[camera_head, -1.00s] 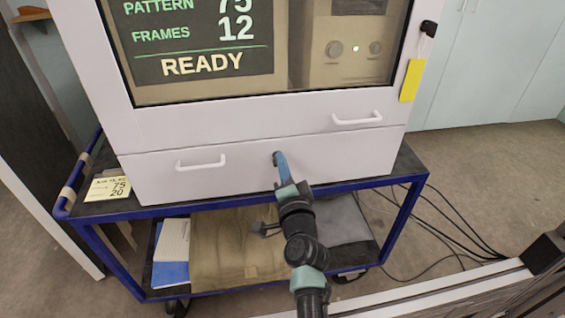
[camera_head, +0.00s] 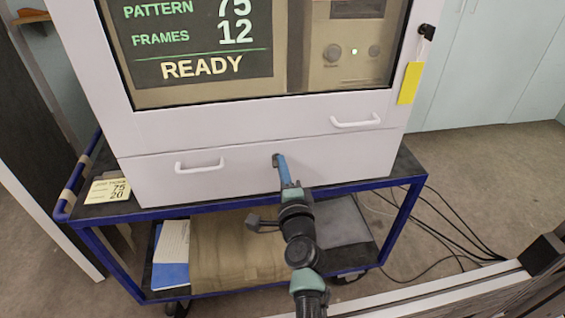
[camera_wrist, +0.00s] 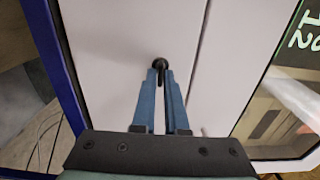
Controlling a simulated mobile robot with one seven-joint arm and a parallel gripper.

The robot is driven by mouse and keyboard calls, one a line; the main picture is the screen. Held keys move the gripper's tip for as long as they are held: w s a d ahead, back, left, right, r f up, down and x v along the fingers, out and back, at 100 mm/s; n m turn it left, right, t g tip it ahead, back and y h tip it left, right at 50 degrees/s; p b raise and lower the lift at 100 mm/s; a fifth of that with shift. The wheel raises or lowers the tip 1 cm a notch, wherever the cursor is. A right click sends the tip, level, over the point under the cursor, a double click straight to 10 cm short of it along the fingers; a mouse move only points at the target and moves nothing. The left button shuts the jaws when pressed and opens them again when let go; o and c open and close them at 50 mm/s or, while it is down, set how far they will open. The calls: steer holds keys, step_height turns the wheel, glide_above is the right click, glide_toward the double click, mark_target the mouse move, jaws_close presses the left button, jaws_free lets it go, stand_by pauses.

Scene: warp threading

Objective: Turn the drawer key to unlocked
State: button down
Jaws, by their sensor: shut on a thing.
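The drawer key (camera_wrist: 159,64) shows in the wrist view as a small dark round piece on the white drawer front, between the tips of my gripper (camera_wrist: 160,80). The blue fingers are close together on it, and they hide most of it. In the head view my gripper (camera_head: 277,160) reaches the lower drawer front (camera_head: 335,160) a little right of its middle, with a dark bit of the key at the fingertips. I cannot read the key's angle or any lock marking. The drawer looks closed.
The lower drawer has a white handle (camera_head: 200,165) left of my gripper. Another handle (camera_head: 356,122) is up and to the right. The white cabinet stands on a blue-framed cart (camera_head: 350,188). A note (camera_head: 107,190) lies at the cart's left, and cables (camera_head: 445,225) lie on the floor at right.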

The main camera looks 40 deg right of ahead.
steer(key=c, duration=1)
jaws_free()
steer(key=p+v, duration=0.3)
steer(key=v, duration=1)
